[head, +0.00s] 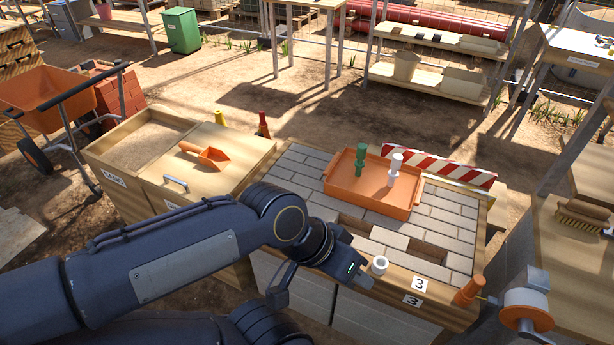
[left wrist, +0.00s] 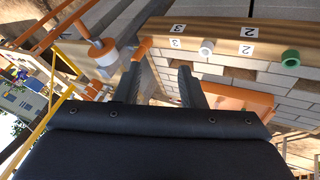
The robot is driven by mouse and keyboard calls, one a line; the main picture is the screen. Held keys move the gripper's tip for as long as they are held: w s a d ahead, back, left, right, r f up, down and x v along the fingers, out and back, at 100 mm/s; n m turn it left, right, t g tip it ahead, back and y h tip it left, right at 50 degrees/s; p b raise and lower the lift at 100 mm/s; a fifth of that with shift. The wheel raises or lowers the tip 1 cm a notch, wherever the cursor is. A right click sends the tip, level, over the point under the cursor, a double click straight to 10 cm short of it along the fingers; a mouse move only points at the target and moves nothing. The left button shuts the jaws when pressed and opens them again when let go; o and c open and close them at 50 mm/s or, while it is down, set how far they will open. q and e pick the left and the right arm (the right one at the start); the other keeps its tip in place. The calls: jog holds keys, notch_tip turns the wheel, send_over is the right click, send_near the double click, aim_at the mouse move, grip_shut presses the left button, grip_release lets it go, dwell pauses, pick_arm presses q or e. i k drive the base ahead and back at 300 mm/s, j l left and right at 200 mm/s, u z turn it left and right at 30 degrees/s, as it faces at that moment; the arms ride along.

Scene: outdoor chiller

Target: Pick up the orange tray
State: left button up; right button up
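The orange tray (head: 372,202) lies on the grey block-patterned top of the work table. A green peg-like piece (head: 360,160) and a white one (head: 394,168) stand in it. In the left wrist view part of the orange tray (left wrist: 248,99) shows to the right of the fingers. My left gripper (head: 318,286) is near the table's front edge, on the near side of the tray and apart from it. In the left wrist view its two fingers (left wrist: 160,88) are spread with nothing between them. My right gripper is not in view.
A white ring (head: 379,265) sits on the front wooden edge beside number labels. An orange-handled reel (head: 526,301) is at the right corner. A red-and-white striped barrier (head: 440,165) stands behind the tray. A wooden bin with an orange scoop (head: 206,154) is at left.

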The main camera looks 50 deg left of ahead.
aim_at(370, 191)
jog(key=u, duration=1.2)
jog(key=i, duration=0.35)
jog(key=i+u, duration=0.15)
jog(key=u, duration=0.25)
jog(key=i+u, duration=0.15)
jog(key=u, duration=0.3)
jog(key=i+u, duration=0.15)
jog(key=u, duration=0.7)
